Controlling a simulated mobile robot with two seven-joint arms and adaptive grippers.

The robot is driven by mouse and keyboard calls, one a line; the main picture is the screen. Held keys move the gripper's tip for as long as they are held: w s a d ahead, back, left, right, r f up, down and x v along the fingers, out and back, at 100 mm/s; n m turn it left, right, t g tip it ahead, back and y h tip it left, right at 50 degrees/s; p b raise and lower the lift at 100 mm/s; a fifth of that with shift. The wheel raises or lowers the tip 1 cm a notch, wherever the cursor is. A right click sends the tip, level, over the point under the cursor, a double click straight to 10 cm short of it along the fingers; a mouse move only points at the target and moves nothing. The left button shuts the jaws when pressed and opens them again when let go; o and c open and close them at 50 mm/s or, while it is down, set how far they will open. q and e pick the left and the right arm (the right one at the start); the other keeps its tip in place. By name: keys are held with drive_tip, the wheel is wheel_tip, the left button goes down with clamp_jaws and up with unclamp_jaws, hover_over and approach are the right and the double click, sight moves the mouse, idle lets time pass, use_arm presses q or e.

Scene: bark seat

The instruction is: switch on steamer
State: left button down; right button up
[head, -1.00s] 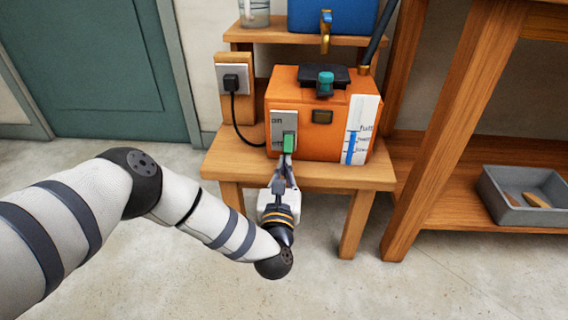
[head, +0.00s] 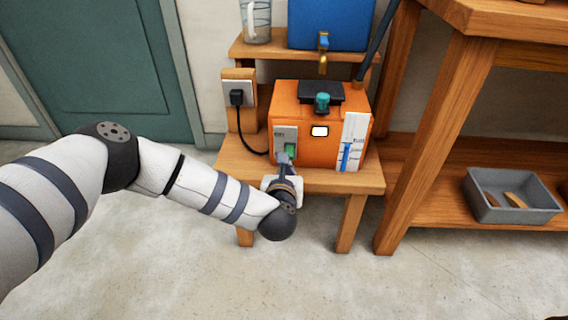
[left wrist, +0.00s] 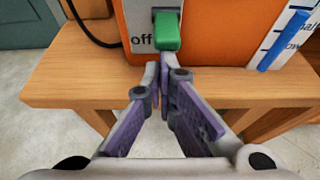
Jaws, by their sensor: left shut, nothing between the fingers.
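The orange steamer (head: 311,151) sits on a low wooden stand. Its grey switch plate (head: 279,138) carries a green lever (head: 291,149), which also shows in the left wrist view (left wrist: 167,32) with the "off" label to its left. The small window lamp (head: 320,131) on the steamer's front glows white. My left gripper (head: 284,160) is shut and empty in front of the plate. In the left wrist view its fingertips (left wrist: 161,68) are together just under the lever, at or very near its underside. My right gripper is out of view.
A black plug and cord (head: 237,97) run from the wall socket to the steamer. A blue tank (head: 331,24) with a brass tap and a glass jar (head: 256,22) are on the shelf above. A wooden workbench with a grey tray (head: 480,205) stands at right.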

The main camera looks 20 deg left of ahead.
use_arm(q)
wheel_tip(320, 180, up, 2)
drive_tip(key=shift+s+r+g+p, duration=0.2)
drive_tip(key=shift+g+p, duration=0.3)
drive_tip(key=shift+p, duration=0.5)
drive_tip(key=shift+r, duration=0.15)
